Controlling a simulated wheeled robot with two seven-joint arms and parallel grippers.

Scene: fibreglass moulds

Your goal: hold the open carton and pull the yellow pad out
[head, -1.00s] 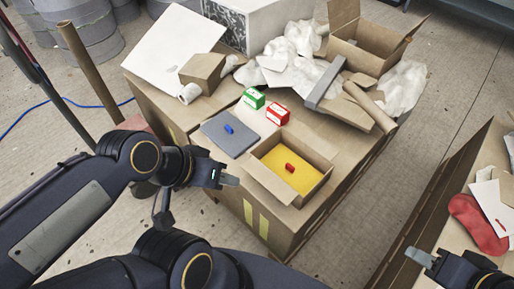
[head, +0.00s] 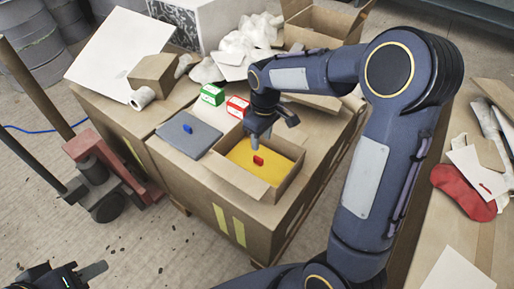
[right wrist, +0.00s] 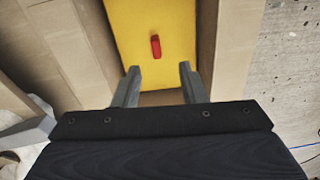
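The open carton (head: 285,190) stands on top of a large cardboard box, its flaps spread. The yellow pad (head: 240,155) lies inside it with a small red tab (head: 258,160) on top. My right gripper (head: 261,134) is over the far part of the carton, pointing down. In the right wrist view its two fingers (right wrist: 160,69) are apart with nothing between them, and the red tab (right wrist: 155,46) lies beyond the tips on the yellow pad (right wrist: 177,25). My left gripper (head: 85,273) is at the bottom left, away from the carton; its finger opening is unclear.
A grey pad (head: 188,138) with a blue tab lies left of the carton. Green (head: 212,94) and red (head: 237,106) small boxes stand behind. A pallet jack (head: 100,175) is at left. A red item (head: 463,190) lies on the right-hand surface.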

